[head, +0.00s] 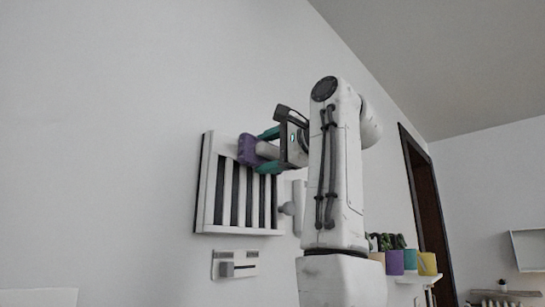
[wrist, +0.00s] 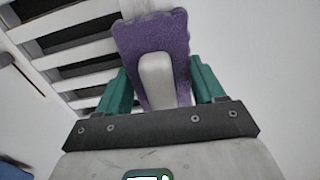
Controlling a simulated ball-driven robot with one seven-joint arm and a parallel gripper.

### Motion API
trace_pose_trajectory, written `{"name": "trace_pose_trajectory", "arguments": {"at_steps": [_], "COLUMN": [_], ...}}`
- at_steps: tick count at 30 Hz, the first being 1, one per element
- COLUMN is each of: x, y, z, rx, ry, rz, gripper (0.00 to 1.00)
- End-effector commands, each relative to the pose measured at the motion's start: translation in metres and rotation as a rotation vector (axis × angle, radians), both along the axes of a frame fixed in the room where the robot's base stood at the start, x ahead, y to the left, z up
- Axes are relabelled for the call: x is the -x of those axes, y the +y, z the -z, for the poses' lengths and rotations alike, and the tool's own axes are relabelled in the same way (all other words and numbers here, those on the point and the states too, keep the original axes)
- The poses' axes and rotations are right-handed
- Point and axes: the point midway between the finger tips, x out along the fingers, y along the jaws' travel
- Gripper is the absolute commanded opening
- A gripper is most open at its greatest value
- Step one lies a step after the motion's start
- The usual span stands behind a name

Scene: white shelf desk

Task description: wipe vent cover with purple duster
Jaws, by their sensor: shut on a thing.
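The vent cover (head: 232,212) is a white frame with dark slots on the wall; part of it shows at the upper left of the wrist view (wrist: 87,48). My gripper (head: 268,150) has teal fingers and is at the cover's upper right. It is shut on the purple duster (head: 247,150), gripping its pale handle. In the wrist view the duster (wrist: 180,45) extends ahead between the two fingers (wrist: 158,88), overlapping the cover's edge. The duster's head lies over the top of the slats in the head view; I cannot tell whether it touches them.
A small white wall fixture (head: 235,264) sits below the cover. A shelf with several coloured pots (head: 394,262) is at the right, behind my arm. A dark door frame (head: 418,190) stands further right. The wall left of the cover is bare.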

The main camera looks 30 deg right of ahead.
Motion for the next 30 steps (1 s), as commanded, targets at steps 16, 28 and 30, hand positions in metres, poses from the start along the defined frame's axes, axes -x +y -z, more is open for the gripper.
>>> {"name": "trace_pose_trajectory", "arguments": {"at_steps": [16,28,30], "x": [0.009,0.017,0.017], "y": [0.03,0.057,0.058], "z": [0.001,0.0,0.0], "rx": [0.001,0.0,0.0], "ry": [0.001,0.0,0.001], "rz": [-0.001,-0.002,-0.001], "gripper": [0.44,0.44,0.44]}}
